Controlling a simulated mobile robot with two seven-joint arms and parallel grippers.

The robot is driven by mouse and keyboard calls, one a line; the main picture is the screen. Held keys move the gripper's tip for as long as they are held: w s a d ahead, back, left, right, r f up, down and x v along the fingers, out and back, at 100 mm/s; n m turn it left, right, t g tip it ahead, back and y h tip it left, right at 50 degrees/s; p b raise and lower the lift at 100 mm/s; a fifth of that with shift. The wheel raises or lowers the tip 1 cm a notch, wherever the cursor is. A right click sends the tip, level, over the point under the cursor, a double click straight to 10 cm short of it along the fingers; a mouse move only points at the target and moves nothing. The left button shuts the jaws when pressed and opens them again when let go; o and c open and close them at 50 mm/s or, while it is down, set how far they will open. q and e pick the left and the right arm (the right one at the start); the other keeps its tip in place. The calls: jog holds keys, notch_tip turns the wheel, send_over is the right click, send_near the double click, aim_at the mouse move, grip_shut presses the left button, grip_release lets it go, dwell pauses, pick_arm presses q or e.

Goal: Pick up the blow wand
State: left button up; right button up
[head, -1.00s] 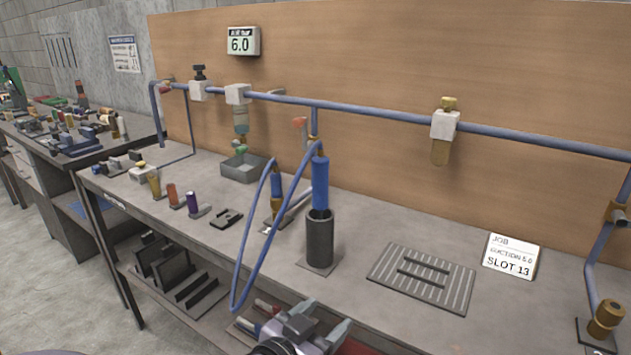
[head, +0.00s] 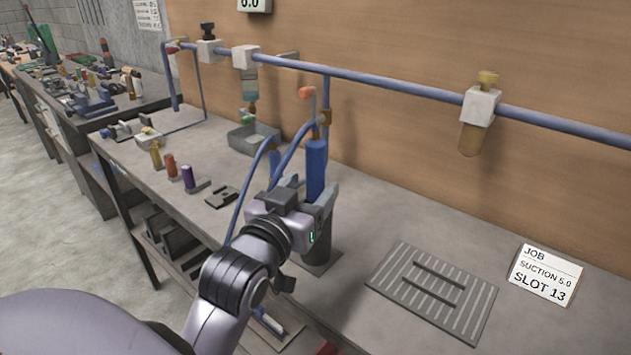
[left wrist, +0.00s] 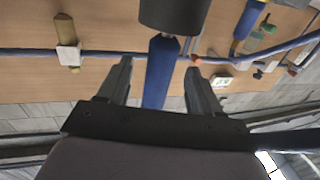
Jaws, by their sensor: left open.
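The blue-handled blow wand (head: 316,168) stands upright in a dark cylindrical cup (head: 319,248) on the bench, with a blue hose at its top. My left gripper (head: 311,188) is open at the wand, just above the cup, and hides part of both in the head view. In the left wrist view, which is upside down, the blue handle (left wrist: 159,75) lies between the two spread fingers (left wrist: 160,66), with the dark cup (left wrist: 175,14) beyond them. I cannot tell whether a finger touches the handle. My right gripper is not in view.
A slotted grey plate (head: 430,290) and a job card (head: 546,274) lie to the right. A blue pipe (head: 400,92) runs along the back board.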

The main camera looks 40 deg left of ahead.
pick_arm(q)
jog(key=w, duration=0.3)
jog(key=w+a, duration=0.1)
jog(key=shift+w+f+p, duration=0.1)
jog(key=shift+w+p, duration=0.25)
jog(key=shift+w, duration=0.05)
jog(key=c, duration=1.1)
